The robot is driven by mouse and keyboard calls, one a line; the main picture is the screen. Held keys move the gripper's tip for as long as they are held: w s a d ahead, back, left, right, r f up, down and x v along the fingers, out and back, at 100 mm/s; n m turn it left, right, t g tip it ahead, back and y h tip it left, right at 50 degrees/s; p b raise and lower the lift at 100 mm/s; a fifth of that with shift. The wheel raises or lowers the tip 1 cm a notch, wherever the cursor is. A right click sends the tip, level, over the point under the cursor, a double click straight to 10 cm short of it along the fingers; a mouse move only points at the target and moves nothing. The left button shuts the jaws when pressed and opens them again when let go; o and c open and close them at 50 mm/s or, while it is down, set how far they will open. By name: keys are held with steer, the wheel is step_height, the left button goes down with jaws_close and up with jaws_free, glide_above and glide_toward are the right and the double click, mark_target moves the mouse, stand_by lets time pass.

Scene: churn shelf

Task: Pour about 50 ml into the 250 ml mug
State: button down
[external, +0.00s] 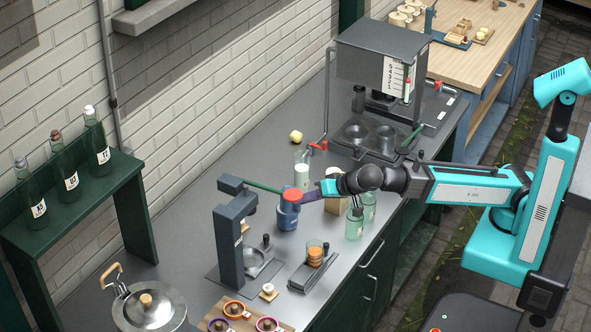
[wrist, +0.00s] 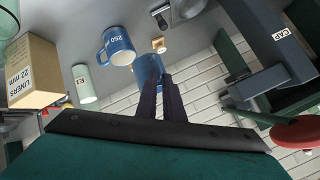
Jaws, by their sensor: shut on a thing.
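The blue 250 mug (wrist: 117,45) shows its number and handle in the wrist view, apart from my fingers. In the external view a blue mug (external: 287,220) stands on the counter below my gripper. My gripper (external: 306,196) is shut on a blue vessel (wrist: 148,68), which shows just beyond the dark fingers (wrist: 163,98) in the wrist view. In the external view the held vessel is largely hidden near the red knob. Its contents and exact tilt cannot be told, and I see no stream.
The CAP press (external: 232,235) has a green lever with a red knob (external: 292,195) close to my fingers. A LINERS box (wrist: 33,72) and pale green E3 cup (wrist: 85,83) are nearby. Green glass containers (external: 354,223) stand near the front edge. The counter behind is mostly clear.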

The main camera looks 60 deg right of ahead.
steer(key=s+a+r+m+h, duration=0.1)
steer(key=s+a+r, duration=0.2)
steer(key=s, duration=0.3)
steer(key=shift+s+a+f, duration=0.1)
steer(key=shift+f, duration=2.65)
steer(key=shift+m+h, duration=0.3)
steer(key=shift+h, duration=0.1)
steer(key=w+a+f+m+h+p, duration=0.1)
steer(key=w+a+f+m+h, duration=0.1)
steer(key=a+f, duration=0.2)
steer(key=shift+w+f+g+h, duration=0.15)
steer(key=shift+w+g+h, duration=0.15)
steer(key=shift+w+g, duration=0.1)
steer(key=shift+d, duration=0.1)
